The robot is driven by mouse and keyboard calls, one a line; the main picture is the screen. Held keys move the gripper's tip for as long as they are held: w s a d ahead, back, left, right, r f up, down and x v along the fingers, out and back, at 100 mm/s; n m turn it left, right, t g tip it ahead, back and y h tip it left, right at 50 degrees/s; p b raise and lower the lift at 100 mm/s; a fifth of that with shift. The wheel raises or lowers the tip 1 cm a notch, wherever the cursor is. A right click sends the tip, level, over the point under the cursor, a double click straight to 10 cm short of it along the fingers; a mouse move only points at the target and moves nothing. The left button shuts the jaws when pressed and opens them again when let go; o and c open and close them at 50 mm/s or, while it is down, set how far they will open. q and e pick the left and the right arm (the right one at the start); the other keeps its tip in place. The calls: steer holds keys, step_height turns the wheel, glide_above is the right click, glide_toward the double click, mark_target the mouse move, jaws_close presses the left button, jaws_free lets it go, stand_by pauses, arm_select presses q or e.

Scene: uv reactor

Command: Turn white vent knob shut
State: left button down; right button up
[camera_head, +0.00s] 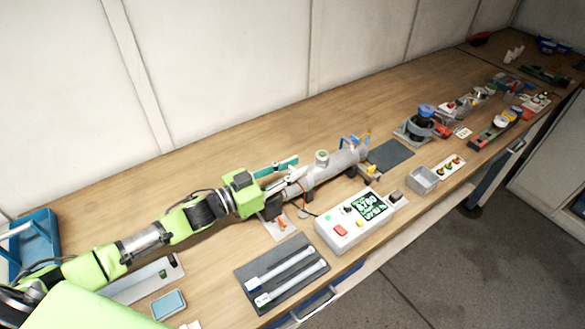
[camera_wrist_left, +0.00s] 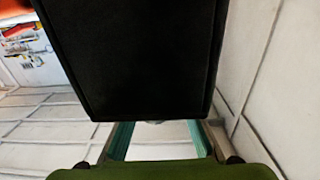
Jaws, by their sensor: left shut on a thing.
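The grey reactor tube (camera_head: 335,167) lies on the bench in the middle of the head view. My left gripper (camera_head: 292,170) reaches in from the left and is at the tube's near-left end. Its teal fingers are closed around a small white part there, which looks like the white vent knob (camera_head: 296,174). The fingers hide most of the knob, so its turn angle cannot be read. In the left wrist view the teal fingers (camera_wrist_left: 160,140) stand apart below a large black block that hides most of the grip. My right gripper is not in view.
A white control box (camera_head: 353,219) with a lit screen stands in front of the tube. A dark tray (camera_head: 283,276) with two white tubes lies near the front edge. A grey open box (camera_head: 422,180) and other devices stand to the right. The bench behind the tube is clear.

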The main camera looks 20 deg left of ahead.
arm_select(q)
steer(key=c, duration=1.8)
jaws_free()
steer(key=shift+o, duration=0.2)
steer(key=v, duration=1.2)
